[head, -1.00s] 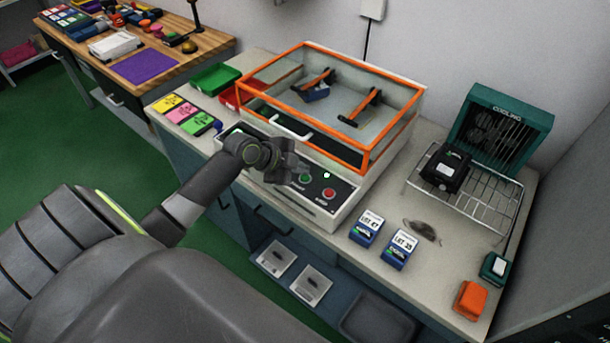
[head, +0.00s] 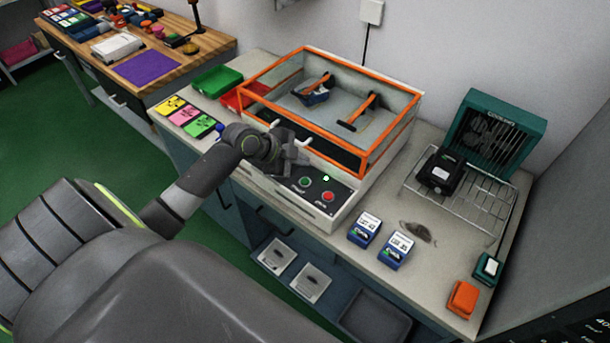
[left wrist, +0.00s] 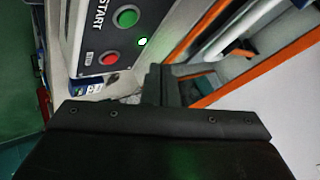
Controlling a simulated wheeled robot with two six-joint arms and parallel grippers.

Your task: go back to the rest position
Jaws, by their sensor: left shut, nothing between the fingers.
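My left gripper (head: 297,150) is shut and empty, held in front of the orange-framed clear box (head: 392,137) on the bench. It is above the control panel (head: 318,192), which has a green button (head: 305,182), a red button (head: 328,196) and a small lit green lamp. In the left wrist view the dark gripper (left wrist: 160,85) is beside the panel's green button (left wrist: 125,17) and red button (left wrist: 109,58), apart from both as far as I can tell. My right gripper is not in view.
Blue boxes (head: 397,250) stand on the bench (head: 400,290) right of the panel. A wire rack (head: 470,203) holds a black unit (head: 441,174) before a teal cooling fan (head: 500,130). Coloured cards (head: 186,116) and a green tray (head: 215,80) lie at left. An orange block (head: 463,298) is near the right end.

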